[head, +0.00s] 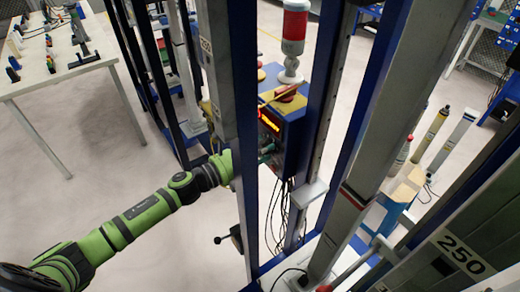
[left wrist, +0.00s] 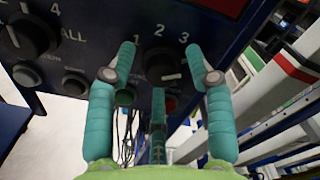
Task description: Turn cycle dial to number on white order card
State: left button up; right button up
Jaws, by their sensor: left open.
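A dark blue control box (head: 292,120) with a lit red display stands behind the upright posts in the head view. In the left wrist view, a black dial (left wrist: 165,66) has the numbers 1, 2 and 3 above it and a pale mark near its lower edge. Another black dial (left wrist: 32,38) at the left has 4 and ALL beside it. I cannot read which is labelled cycle. My left gripper (left wrist: 160,52) is open, its teal fingers on either side of the dial marked 1 to 3; contact is unclear. I cannot make out the white order card. My right gripper is not in view.
A grey knob (left wrist: 75,83) is further left. Tall posts (head: 222,100) stand close to my left arm. A white table (head: 60,75) with small items stands at the left.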

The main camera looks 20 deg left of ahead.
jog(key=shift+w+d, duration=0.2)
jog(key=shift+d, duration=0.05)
pick_arm(q)
grip_shut()
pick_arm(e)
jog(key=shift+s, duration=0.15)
pick_arm(q)
jog(key=shift+r, duration=0.1)
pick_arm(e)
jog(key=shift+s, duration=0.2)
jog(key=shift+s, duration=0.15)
